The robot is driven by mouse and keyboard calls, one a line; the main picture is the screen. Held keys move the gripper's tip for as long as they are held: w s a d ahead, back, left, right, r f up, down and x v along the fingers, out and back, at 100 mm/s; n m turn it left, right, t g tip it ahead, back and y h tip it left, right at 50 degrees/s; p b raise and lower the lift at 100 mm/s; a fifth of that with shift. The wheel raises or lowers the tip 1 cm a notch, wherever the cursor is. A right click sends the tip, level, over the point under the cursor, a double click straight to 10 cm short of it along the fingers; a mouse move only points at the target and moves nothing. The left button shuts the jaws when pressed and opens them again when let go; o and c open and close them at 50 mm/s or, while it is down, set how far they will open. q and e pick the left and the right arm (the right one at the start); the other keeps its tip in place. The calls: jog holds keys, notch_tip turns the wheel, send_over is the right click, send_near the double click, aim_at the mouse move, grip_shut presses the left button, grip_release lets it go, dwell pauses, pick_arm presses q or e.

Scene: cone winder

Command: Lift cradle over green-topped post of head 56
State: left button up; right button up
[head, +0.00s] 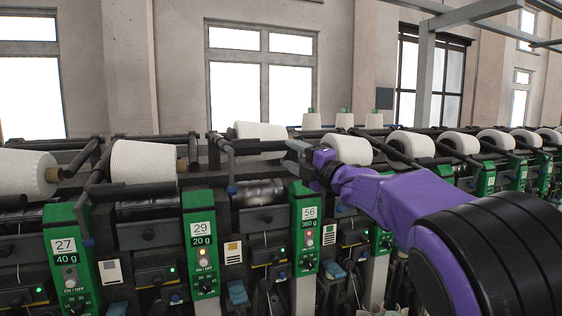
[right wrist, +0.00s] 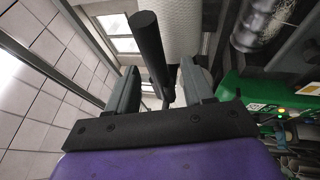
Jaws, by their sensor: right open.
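Head 56 has a green post (head: 305,235) labelled "56" and "360 g". Its white cone (head: 258,130) sits above the dark drum (head: 260,193). The cradle (head: 262,147) shows as a dark bar below the cone, its right end close to my right gripper (head: 298,150). In the right wrist view, the cradle's black bar (right wrist: 151,48) reaches between the two spread fingers of my right gripper (right wrist: 160,88). I see gaps beside the bar; contact cannot be told. The white cone (right wrist: 172,30) is beyond it, and the green post (right wrist: 252,95) is at right. My left gripper is not in view.
Head 29 (head: 201,240) and head 27 (head: 69,255) stand to the left, with cones (head: 143,162) in their cradles. More cones (head: 411,145) run along the row to the right. Several small cones (head: 344,121) stand behind the row. My purple right arm covers the machine's lower right.

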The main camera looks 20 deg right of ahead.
pick_arm(q)
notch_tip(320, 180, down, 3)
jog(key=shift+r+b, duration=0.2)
jog(key=shift+b, duration=0.55)
pick_arm(e)
jog(key=v, duration=0.5)
jog(key=shift+r, duration=0.1)
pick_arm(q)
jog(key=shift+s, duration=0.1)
